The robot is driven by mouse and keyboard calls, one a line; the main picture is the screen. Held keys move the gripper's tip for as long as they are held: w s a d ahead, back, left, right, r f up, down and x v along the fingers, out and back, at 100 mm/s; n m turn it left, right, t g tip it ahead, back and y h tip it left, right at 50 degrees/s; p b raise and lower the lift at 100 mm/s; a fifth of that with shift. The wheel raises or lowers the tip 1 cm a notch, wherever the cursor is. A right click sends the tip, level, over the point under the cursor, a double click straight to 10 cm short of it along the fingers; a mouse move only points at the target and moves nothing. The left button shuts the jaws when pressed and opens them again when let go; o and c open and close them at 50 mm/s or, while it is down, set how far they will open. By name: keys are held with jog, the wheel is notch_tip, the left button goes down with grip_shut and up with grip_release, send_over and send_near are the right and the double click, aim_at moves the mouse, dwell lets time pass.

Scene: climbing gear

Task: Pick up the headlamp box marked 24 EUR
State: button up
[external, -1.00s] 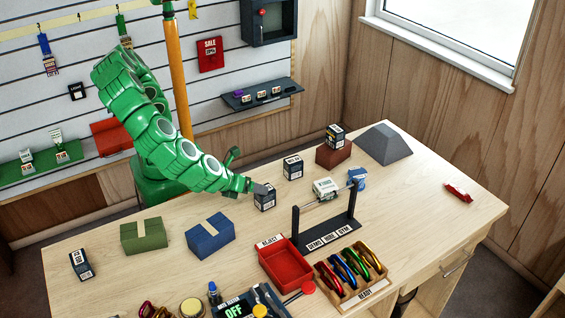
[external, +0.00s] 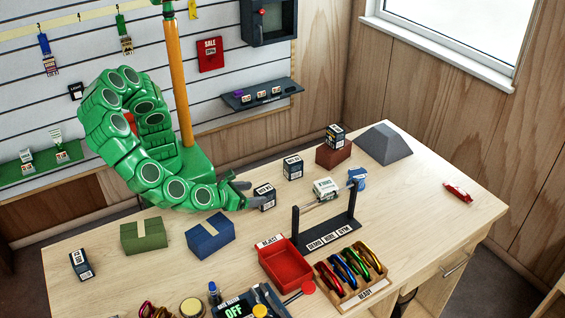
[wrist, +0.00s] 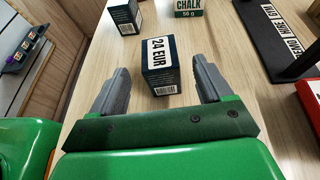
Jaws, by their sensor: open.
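The dark blue headlamp box marked 24 EUR (wrist: 160,66) stands upright on the wooden table, its label facing up in the wrist view. In the external view the same box (external: 265,199) stands just off my fingertips. My gripper (wrist: 158,84) is open, one finger to the left of the box and one to the right, with gaps on both sides. Most of the box lies beyond the fingertips, its near face between them. In the external view my gripper (external: 249,194) reaches in low from the left, and a finger partly covers the box's left side.
A similar dark box (external: 293,168) stands just behind, and another (external: 335,136) sits on a brown block. A chalk box (external: 326,188) and a dark display stand (external: 325,235) are to the right. A blue block (external: 210,236) and red tray (external: 286,263) lie nearer the front.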

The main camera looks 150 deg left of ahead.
aim_at(269, 192)
jog(key=shift+a+f, duration=0.15)
jog(key=shift+f, duration=0.35)
jog(key=shift+x, duration=3.55)
jog(key=shift+c, duration=0.3)
jog(key=c, duration=1.1)
jog(key=shift+o, duration=0.2)
jog(key=shift+r, duration=0.15)
